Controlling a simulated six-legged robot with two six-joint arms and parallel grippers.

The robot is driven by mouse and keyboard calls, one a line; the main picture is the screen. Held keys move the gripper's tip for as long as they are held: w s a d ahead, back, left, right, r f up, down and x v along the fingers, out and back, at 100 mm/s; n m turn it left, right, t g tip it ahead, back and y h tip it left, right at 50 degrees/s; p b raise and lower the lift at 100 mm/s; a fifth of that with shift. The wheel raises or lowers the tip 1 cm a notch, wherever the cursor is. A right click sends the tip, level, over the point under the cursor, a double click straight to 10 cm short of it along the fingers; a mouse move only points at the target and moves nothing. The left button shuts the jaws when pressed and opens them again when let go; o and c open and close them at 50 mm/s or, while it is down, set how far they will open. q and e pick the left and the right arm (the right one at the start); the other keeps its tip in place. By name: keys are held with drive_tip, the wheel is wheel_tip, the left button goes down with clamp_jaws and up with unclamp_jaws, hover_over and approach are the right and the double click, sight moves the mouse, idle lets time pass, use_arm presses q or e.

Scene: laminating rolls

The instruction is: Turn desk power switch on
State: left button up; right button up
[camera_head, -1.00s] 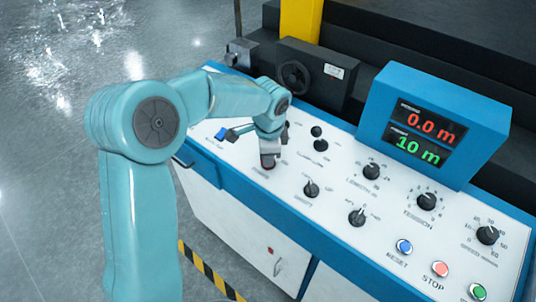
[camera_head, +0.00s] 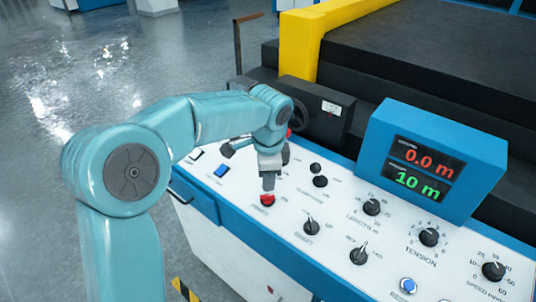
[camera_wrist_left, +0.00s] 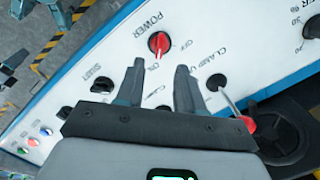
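The power switch is a red rotary knob (camera_head: 267,199) on the white control panel (camera_head: 290,228), near its front edge. In the left wrist view the red knob (camera_wrist_left: 159,43) sits beside the labels POWER, OFF and ON. My left gripper (camera_head: 268,184) points down just above the knob in the head view. In the left wrist view my left gripper (camera_wrist_left: 158,68) has its two fingers spread with nothing between them. The knob lies just beyond the fingertips, apart from them. My right gripper does not show.
Black knobs (camera_head: 311,226) stand close to the right of the power knob. A blue button (camera_head: 221,171) lies to its left. A lever with a red ball (camera_wrist_left: 246,123) sits close to the fingers. A display box (camera_head: 430,160) reads 0.0 m and 10 m.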

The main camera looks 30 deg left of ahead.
use_arm(q)
wheel_tip(320, 180, up, 9)
drive_tip(key=shift+s+d, duration=0.35)
drive_tip(key=shift+s, duration=0.05)
drive_tip(key=shift+f, duration=0.15)
